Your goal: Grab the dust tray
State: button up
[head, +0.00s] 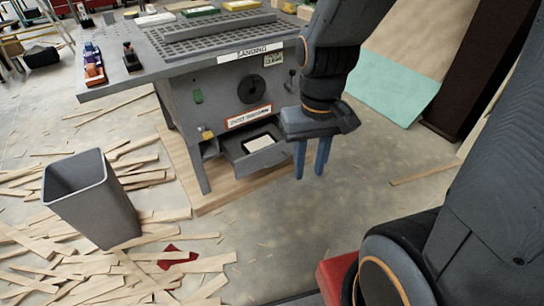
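The dust tray (269,157) is a grey drawer-like tray low in the front of the grey sanding table (163,50). It stands partly pulled out, under an orange-edged label (249,116). A pale block or pad (258,143) shows inside it. My gripper (310,172) points downward with two blue fingers at the right of the tray, in front of the table. The fingers are a little apart with nothing visible between them. Whether they touch the tray cannot be told, and my wrist hides the area just behind.
A grey open bin (92,197) stands at the left among many scattered wood slats (110,277). A dark red scrap (177,257) lies on the slats. A wooden board (203,196) lies under the table. The concrete floor right of my gripper is mostly clear.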

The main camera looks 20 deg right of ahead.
aim_at(250, 145)
jog(key=z, duration=0.05)
jog(key=i, duration=1.2)
jog(key=u, duration=0.6)
